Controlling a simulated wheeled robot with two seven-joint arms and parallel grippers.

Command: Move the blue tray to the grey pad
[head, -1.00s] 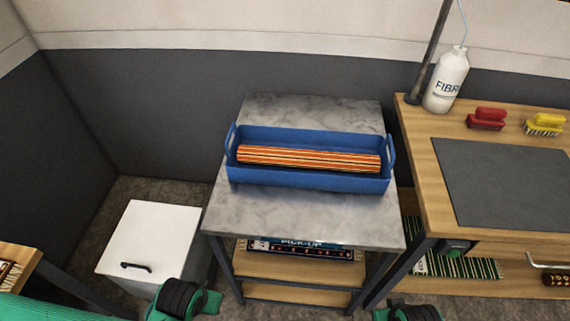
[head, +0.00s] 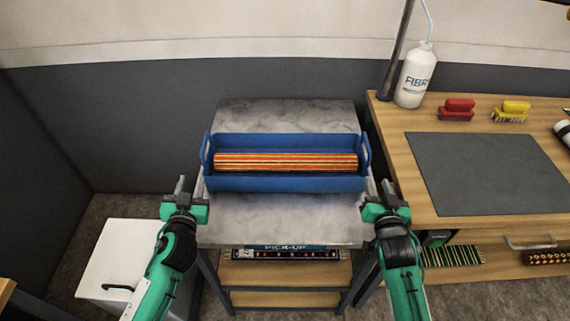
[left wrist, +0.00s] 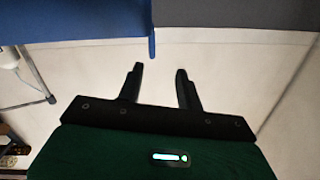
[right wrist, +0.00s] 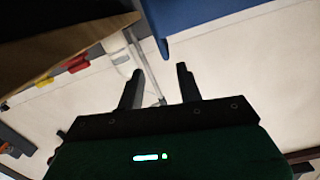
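The blue tray (head: 290,183) sits on the marble-topped stand (head: 285,115), with a handle at each end and a striped orange roll (head: 285,162) lying in it. My left gripper (head: 181,186) is open and empty, just left of and in front of the tray's left handle (head: 205,149). My right gripper (head: 385,188) is open and empty, right of and in front of the right handle (head: 366,152). Parts of the blue tray show in the left wrist view (left wrist: 75,22) and in the right wrist view (right wrist: 195,12). The grey pad (head: 485,173) lies bare on the wooden bench at right.
The wooden bench (head: 400,190) stands right of the stand. A dark pole (head: 396,50) rises at the bench's back left corner. A white box (head: 118,262) is at lower left.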

